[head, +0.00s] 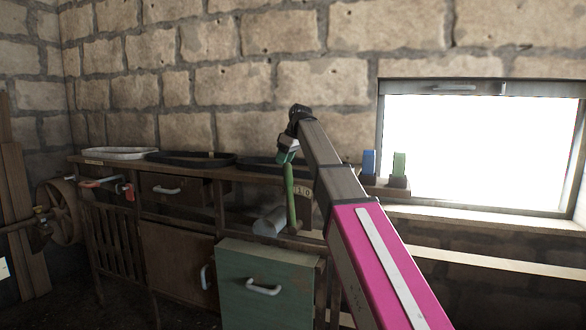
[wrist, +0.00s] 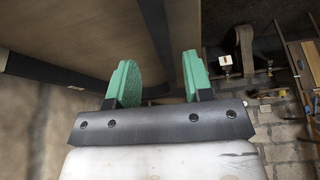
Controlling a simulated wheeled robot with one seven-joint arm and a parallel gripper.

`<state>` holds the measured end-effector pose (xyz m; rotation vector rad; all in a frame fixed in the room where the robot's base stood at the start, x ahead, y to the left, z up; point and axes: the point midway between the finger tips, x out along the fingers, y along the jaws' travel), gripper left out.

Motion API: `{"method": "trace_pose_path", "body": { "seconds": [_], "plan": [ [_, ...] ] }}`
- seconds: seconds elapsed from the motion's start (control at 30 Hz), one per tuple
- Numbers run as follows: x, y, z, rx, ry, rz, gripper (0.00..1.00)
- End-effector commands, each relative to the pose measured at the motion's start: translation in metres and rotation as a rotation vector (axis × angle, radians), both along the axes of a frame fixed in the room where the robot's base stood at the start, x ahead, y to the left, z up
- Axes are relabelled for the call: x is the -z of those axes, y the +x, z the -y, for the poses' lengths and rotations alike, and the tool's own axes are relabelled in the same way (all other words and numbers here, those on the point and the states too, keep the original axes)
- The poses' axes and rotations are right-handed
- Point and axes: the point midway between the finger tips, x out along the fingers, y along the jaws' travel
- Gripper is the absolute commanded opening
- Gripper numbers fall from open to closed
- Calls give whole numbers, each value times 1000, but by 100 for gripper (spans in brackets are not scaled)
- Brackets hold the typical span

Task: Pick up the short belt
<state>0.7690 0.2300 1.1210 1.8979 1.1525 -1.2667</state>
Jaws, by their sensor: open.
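Two dark loops that look like belts lie on the workbench top in the head view: one left of centre (head: 188,160) and one nearer my gripper (head: 256,162), partly hidden behind the arm. A white loop (head: 118,154) lies farther left. I cannot tell for sure which is the short belt. My gripper (head: 287,152) is at the right end of the bench top, by the nearer dark loop. In the wrist view its green fingers (wrist: 158,82) are apart, with nothing held. A dark curved strip (wrist: 158,38) shows beyond and between them; whether it touches is unclear.
The wooden workbench (head: 190,206) has drawers, with a green drawer (head: 262,285) low in front. A blue block (head: 369,163) and a green block (head: 399,164) stand by the bright window. A wheel (head: 62,212) is at the left.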

Motion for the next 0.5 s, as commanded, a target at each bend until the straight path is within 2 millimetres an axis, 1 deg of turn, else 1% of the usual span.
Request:
{"method": "trace_pose_path", "body": {
  "seconds": [0.2,0.3,0.5],
  "plan": [
    [29,2,-13,-1,0,-2,47],
    [38,4,-16,0,0,-1,47],
    [40,4,-17,0,-1,0,47]
  ]
}}
